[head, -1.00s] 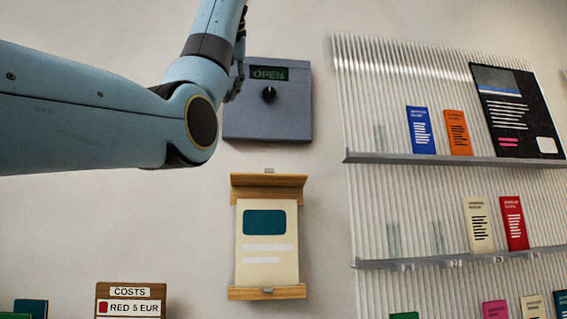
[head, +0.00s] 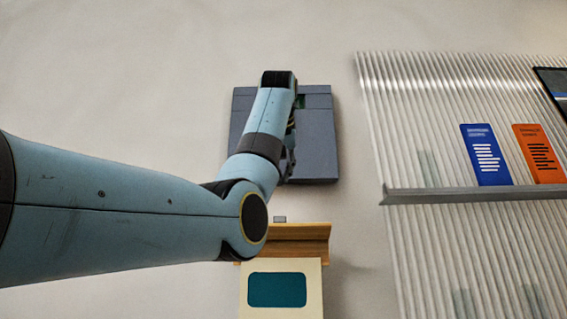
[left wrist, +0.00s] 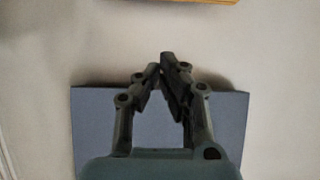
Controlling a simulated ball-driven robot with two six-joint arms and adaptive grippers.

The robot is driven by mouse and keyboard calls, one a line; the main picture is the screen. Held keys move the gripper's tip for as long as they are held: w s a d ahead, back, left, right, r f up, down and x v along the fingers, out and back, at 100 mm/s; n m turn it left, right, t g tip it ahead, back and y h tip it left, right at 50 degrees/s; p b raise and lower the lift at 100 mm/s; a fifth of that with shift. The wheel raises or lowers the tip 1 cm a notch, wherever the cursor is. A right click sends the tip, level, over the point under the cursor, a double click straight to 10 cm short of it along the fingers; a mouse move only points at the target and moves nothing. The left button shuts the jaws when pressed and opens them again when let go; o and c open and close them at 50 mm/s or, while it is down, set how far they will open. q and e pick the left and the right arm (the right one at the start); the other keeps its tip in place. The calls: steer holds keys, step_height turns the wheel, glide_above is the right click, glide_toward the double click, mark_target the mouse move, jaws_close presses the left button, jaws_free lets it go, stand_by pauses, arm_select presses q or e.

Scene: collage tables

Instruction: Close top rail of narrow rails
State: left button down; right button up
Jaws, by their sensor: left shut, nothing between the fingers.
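The narrow rails' top rail (head: 305,240) is a wooden bar on the wall with a small grey clip above it. A cream poster with a teal block (head: 277,290) hangs below it. My left arm covers the rail's left end; the bottom rail is out of view. My left gripper (head: 289,160) is mostly hidden behind my arm, in front of the grey wall box and above the top rail. In the left wrist view, the gripper (left wrist: 164,66) is shut and empty, its fingertips close together. A wooden edge (left wrist: 200,2) shows at that view's top, apart from the fingertips. My right gripper is not in view.
The grey wall box (head: 318,140) hangs above the rail, with my left arm across it. At right, a ribbed panel (head: 420,110) carries a grey shelf (head: 450,195) with blue (head: 486,154) and orange (head: 540,153) leaflets. Bare wall lies between.

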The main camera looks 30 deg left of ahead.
mark_target(282, 217)
arm_select(q)
steer(key=w+f, duration=0.1)
steer(key=f, duration=0.1)
steer(key=a+f, duration=0.1)
steer(key=w+f+p, duration=0.1)
steer(key=f, duration=0.1)
steer(key=shift+w+a+f, duration=0.3)
steer(key=shift+s+d+f, duration=0.1)
steer(key=shift+f, duration=0.15)
steer(key=shift+s+f, duration=0.1)
steer(key=shift+f, duration=0.1)
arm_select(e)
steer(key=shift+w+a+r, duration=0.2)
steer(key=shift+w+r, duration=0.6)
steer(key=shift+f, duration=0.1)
